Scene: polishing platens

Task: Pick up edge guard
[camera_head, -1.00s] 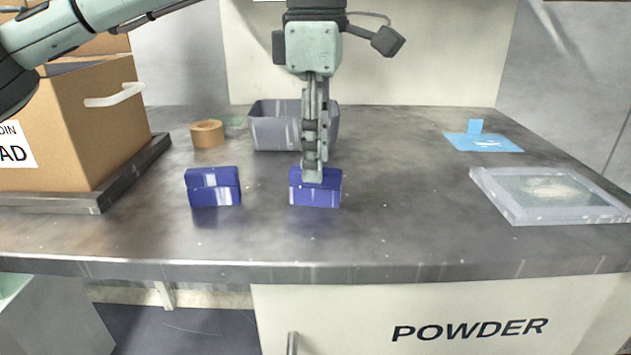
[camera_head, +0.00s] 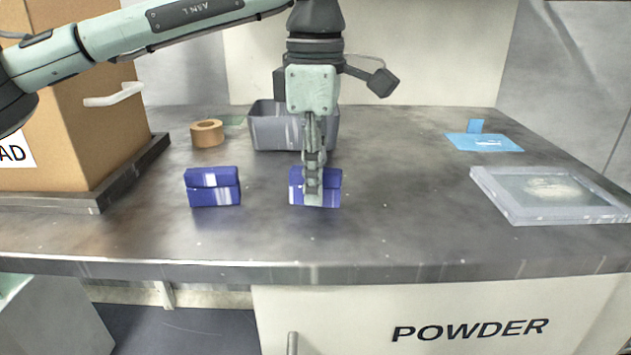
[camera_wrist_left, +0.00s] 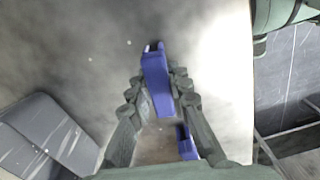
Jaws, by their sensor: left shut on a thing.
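Two blue edge guards sit on the metal bench. The right one (camera_head: 333,188) is the one my left gripper (camera_head: 314,195) is on, with the fingers pointing down over its middle and hiding part of it. In the left wrist view this guard (camera_wrist_left: 157,84) lies between the two fingers, and the gripper is shut on it. It appears to rest on the bench. My right gripper is not in view.
A grey bin (camera_head: 270,128) stands behind the gripper, with a tape roll (camera_head: 207,133) to its left. A cardboard box (camera_head: 95,120) is at the far left. A blue sheet (camera_head: 485,143) and a tray of powder (camera_head: 515,208) lie at the right. The right-centre bench is clear.

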